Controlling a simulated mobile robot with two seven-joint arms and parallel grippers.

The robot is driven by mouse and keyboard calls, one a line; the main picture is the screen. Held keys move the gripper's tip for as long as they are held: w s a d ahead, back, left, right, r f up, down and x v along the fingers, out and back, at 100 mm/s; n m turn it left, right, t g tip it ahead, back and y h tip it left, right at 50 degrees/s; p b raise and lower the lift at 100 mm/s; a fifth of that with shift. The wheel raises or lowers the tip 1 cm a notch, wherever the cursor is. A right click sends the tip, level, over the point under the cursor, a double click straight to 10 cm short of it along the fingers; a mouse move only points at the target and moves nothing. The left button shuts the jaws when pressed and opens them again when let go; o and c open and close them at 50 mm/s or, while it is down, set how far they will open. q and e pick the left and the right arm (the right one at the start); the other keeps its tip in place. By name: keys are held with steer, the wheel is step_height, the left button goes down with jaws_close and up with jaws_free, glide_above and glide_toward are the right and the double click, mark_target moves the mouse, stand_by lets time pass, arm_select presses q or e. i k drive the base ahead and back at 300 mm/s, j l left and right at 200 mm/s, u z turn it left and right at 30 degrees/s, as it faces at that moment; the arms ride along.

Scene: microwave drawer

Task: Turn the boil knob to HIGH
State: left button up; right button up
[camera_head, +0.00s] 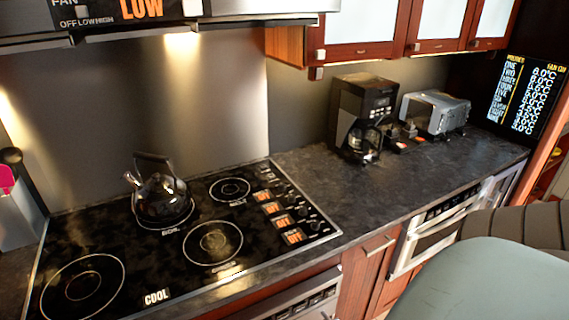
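The black glass cooktop (150,270) fills the lower left of the head view. A column of small dark knobs (305,212) runs along its right edge. Orange labels (283,222) sit beside them, and several appear to read OFF. Which knob is the boil knob, and its exact angle, I cannot tell. A shiny dark kettle (160,195) stands upright on the back burner. A label that seems to read BOIL (170,231) is printed in front of that burner. Neither my left nor my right gripper is in view.
A range hood (190,20) with a LOW display hangs above. A black coffee maker (360,115) and a silver toaster (436,112) stand on the dark counter (400,190) at the right. The counter between cooktop and coffee maker is clear. A display panel (522,98) is at far right.

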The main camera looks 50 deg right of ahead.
mark_target(292, 197)
steer(key=k+l+u, duration=0.1)
steer(key=l, duration=0.25)
steer(key=k+l+u, duration=0.1)
steer(key=l, duration=0.25)
steer(key=k+l+u, duration=0.15)
steer(key=l, duration=0.2)
steer(key=k+l, duration=0.1)
steer(key=l, duration=0.25)
steer(key=k+l, duration=0.1)
steer(key=l, duration=0.25)
steer(key=k+l, duration=0.1)
steer(key=l, duration=0.25)
steer(key=u, duration=0.05)
